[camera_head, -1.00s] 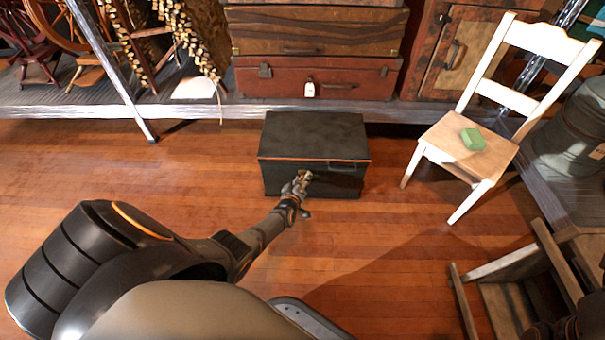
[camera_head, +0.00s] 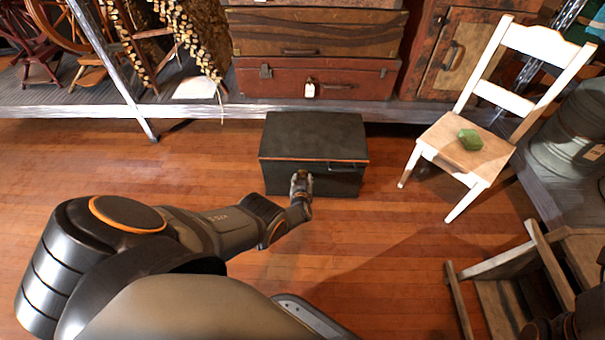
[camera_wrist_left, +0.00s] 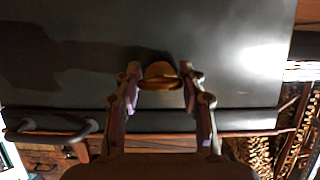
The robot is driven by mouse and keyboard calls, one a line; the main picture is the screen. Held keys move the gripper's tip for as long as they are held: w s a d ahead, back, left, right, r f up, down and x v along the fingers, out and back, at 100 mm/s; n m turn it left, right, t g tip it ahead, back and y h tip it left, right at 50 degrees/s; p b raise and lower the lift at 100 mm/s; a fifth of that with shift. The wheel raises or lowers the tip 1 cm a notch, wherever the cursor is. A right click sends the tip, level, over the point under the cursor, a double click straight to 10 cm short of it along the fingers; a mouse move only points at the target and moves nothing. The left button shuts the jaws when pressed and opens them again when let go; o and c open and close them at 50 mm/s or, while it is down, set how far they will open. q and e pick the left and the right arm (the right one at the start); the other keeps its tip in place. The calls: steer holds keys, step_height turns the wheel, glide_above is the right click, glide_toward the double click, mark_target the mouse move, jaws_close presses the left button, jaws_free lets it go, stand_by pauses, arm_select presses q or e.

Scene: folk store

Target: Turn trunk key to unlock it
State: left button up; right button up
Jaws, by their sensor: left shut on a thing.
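The dark trunk (camera_head: 315,137) stands closed on the wooden floor in front of the shelf. My left gripper (camera_head: 302,176) is at the trunk's front face, left of the trunk's handle (camera_head: 343,166). In the left wrist view, my left gripper (camera_wrist_left: 161,80) is shut on the brass-coloured key (camera_wrist_left: 161,74), with one finger on each side of it. The key lies against the trunk's dark front (camera_wrist_left: 230,45). The keyhole is hidden behind the key.
A white chair (camera_head: 440,133) with a green block (camera_head: 470,139) stands right of the trunk. A low shelf (camera_head: 200,110) with stacked suitcases (camera_head: 360,80) is behind it. Wooden furniture (camera_head: 490,265) is at the lower right. Floor left of the trunk is clear.

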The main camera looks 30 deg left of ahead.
stand_by(0.4)
arm_select(q)
steer(key=o, duration=1.2)
steer(key=shift+c, duration=0.2)
